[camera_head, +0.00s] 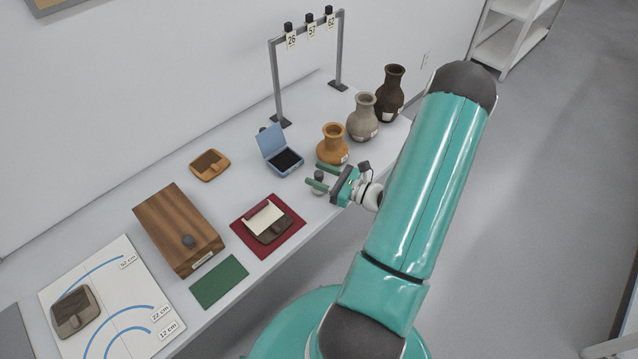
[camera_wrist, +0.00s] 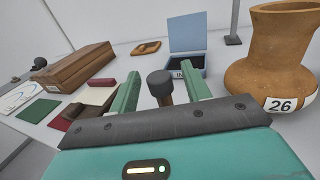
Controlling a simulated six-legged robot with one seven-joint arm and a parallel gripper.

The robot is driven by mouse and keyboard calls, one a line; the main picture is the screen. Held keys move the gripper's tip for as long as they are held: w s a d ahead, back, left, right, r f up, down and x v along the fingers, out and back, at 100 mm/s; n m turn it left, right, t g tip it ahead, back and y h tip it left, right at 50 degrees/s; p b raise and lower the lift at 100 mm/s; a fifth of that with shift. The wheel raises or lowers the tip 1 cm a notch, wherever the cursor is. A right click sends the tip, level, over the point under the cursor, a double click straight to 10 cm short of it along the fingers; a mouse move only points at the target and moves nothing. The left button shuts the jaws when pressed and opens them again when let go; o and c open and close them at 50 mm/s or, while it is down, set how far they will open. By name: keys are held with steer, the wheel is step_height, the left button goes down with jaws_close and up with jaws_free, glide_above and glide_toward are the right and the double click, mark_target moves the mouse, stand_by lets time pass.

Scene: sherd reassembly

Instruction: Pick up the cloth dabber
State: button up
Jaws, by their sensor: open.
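A small upright dabber-like piece (camera_wrist: 160,85) with a dark, rounded head and a brown stem stands between my gripper's fingers in the wrist view. I take it to be the cloth dabber. In the head view, a small dark-topped piece (camera_head: 319,177) shows between the fingers, partly hidden by them. My gripper (camera_head: 321,176) is open, with one green finger on each side; it also shows in the wrist view (camera_wrist: 164,84). Gaps show between the dabber's head and both fingers. The stem's lower end is hidden behind the gripper body.
An orange vase (camera_head: 333,146) stands close beside my gripper, with grey (camera_head: 362,118) and dark (camera_head: 390,95) vases behind. An open blue box (camera_head: 284,160) lies left of the fingers. A red mat (camera_head: 290,243) and wooden box (camera_head: 170,225) lie farther left.

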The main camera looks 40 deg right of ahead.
steer(key=shift+w, duration=0.2)
steer(key=c, duration=1)
steer(key=shift+c, duration=0.2)
steer(key=shift+r, duration=0.1)
